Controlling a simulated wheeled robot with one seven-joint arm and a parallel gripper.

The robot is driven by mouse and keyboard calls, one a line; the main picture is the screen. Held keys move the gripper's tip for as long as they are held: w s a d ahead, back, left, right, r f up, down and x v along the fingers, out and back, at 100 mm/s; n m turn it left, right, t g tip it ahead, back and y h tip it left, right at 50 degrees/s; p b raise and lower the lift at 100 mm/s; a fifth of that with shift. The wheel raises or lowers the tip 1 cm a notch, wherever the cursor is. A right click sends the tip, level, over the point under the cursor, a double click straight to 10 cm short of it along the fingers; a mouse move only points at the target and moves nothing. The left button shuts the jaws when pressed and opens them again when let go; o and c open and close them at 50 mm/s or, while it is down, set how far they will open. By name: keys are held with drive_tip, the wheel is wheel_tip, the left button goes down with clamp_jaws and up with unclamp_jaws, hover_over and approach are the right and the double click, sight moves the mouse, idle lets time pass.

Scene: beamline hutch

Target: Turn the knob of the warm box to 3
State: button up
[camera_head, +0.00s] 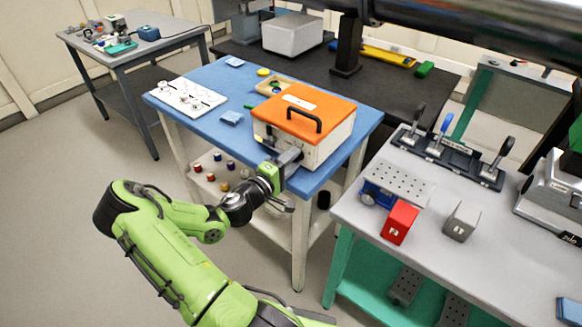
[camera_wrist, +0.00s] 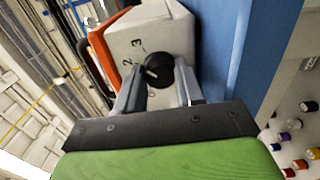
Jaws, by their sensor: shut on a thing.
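The warm box (camera_head: 325,140) is a white box with an orange lid and a black handle, standing on the blue-topped table. In the wrist view its white front (camera_wrist: 147,32) shows a black round knob (camera_wrist: 160,73) with a pale pointer line and printed digits; 2 and 3 can be read. My gripper (camera_wrist: 160,88) is shut on the knob, one finger on each side of it. In the head view my gripper (camera_head: 290,158) is at the front of the box and hides the knob. I cannot tell exactly which digit the pointer meets.
The blue table (camera_head: 215,80) also carries a white board (camera_head: 186,97) with small parts, left of the box. A grey bench (camera_head: 455,235) with a red block (camera_head: 399,222) and toggle clamps stands close on the right. Small coloured jars sit on the shelf below the blue table.

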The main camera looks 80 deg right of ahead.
drive_tip(key=shift+f+m+b, duration=0.2)
drive_tip(key=shift+m+b, duration=1)
drive_tip(key=shift+m, duration=0.2)
drive_tip(key=o, duration=1)
drive_tip(key=shift+r, duration=0.15)
drive_tip(key=shift+o, duration=0.2)
drive_tip(key=v, duration=1.6)
drive_tip(key=shift+p, duration=0.4)
drive_tip(key=shift+d, duration=0.1)
